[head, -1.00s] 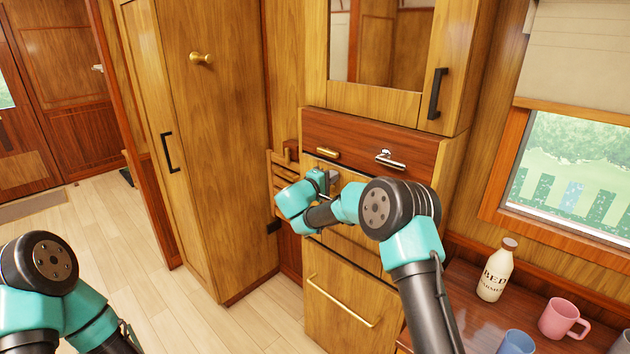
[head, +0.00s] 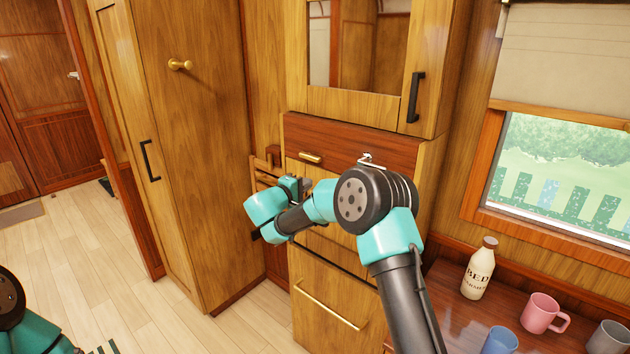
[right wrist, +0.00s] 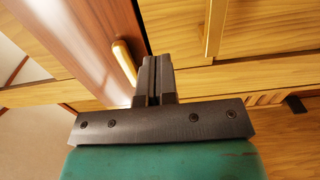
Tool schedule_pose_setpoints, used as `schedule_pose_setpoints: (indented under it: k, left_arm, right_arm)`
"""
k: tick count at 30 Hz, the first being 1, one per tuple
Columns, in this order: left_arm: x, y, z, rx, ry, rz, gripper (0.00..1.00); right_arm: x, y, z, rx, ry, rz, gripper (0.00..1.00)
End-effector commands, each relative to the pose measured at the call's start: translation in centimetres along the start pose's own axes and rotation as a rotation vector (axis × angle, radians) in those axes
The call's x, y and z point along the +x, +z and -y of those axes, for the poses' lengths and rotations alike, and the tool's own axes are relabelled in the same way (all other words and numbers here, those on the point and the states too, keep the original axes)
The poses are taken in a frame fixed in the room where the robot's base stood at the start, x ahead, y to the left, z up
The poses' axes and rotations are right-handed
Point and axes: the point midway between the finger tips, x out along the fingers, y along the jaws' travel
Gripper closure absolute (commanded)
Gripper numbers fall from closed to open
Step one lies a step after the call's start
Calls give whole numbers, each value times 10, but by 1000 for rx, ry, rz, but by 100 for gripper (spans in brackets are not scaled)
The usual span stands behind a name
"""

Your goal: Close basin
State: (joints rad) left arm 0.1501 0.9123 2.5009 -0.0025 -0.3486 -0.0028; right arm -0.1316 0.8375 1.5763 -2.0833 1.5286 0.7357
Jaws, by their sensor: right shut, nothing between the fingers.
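The basin unit is set in the wooden cabinet (head: 335,285) under the mirror. A reddish-brown panel (head: 340,138) shows at its top, with a brass handle (head: 310,157) and a silver tap (head: 370,160). The panel looks upright; no open bowl shows, and my right arm hides part of the front below. My right gripper (head: 303,187) is shut and empty in front of the cabinet, just below the brass handle. In the right wrist view, its closed fingertips (right wrist: 156,64) are beside the brass handle (right wrist: 124,60); contact cannot be told. My left gripper is out of view.
A side table at the right holds a bottle (head: 479,268), a pink mug (head: 543,313), a blue cup (head: 500,342) and a grey mug (head: 608,338). A tall wardrobe (head: 195,160) stands left of the cabinet.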

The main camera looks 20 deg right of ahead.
Motion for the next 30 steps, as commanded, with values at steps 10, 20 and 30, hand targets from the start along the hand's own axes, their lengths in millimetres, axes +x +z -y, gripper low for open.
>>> schedule_pose_setpoints:
  k: [10,20,30]
  left_arm:
    - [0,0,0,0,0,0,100]
    - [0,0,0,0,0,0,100]
    - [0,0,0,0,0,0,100]
  right_arm:
    - [-63,-1,0,-1,0,-2,100]
    - [-78,0,0,0,0,0,100]
    - [-74,3,15,-30,-48,1,100]
